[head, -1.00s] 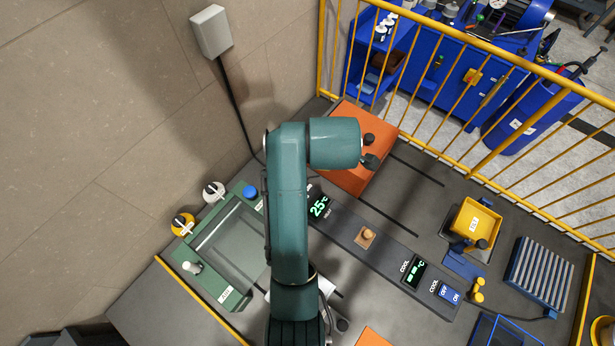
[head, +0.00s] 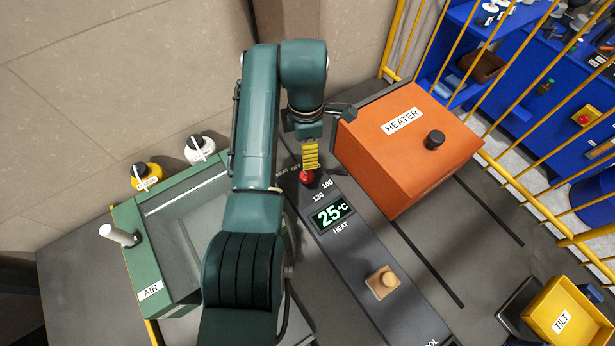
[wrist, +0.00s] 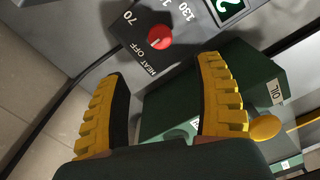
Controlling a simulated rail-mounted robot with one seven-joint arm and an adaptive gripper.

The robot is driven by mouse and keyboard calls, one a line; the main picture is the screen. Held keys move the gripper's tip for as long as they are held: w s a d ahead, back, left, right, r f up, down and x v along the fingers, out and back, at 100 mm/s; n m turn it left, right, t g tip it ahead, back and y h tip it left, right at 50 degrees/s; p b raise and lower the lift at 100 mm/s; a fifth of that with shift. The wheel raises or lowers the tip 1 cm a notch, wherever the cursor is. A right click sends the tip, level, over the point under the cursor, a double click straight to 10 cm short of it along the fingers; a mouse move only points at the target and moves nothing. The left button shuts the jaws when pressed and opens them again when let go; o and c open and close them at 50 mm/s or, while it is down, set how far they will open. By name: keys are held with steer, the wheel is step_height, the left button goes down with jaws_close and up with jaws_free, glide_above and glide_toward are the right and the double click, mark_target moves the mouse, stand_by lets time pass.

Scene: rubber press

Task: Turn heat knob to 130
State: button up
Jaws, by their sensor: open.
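The red heat knob (head: 307,177) sits on the grey control panel (head: 373,252), beside the HEAT, OFF, 100 and 130 lettering. In the wrist view the knob (wrist: 159,37) is in full sight, and its white mark appears to point toward OFF. The heat display (head: 331,214) reads 25°C. My gripper (head: 311,168) points down over the knob in the head view. In the wrist view its yellow fingers (wrist: 163,68) are spread apart, with the knob beyond their tips and nothing between them.
An orange heater box (head: 405,160) stands close to the right of my gripper. A green AIR tray (head: 160,270) is to the left.

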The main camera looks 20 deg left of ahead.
mark_target(307, 175)
step_height(307, 175, down, 13)
steer(key=b, duration=0.3)
steer(key=shift+d+f, duration=0.1)
steer(key=c, duration=1.2)
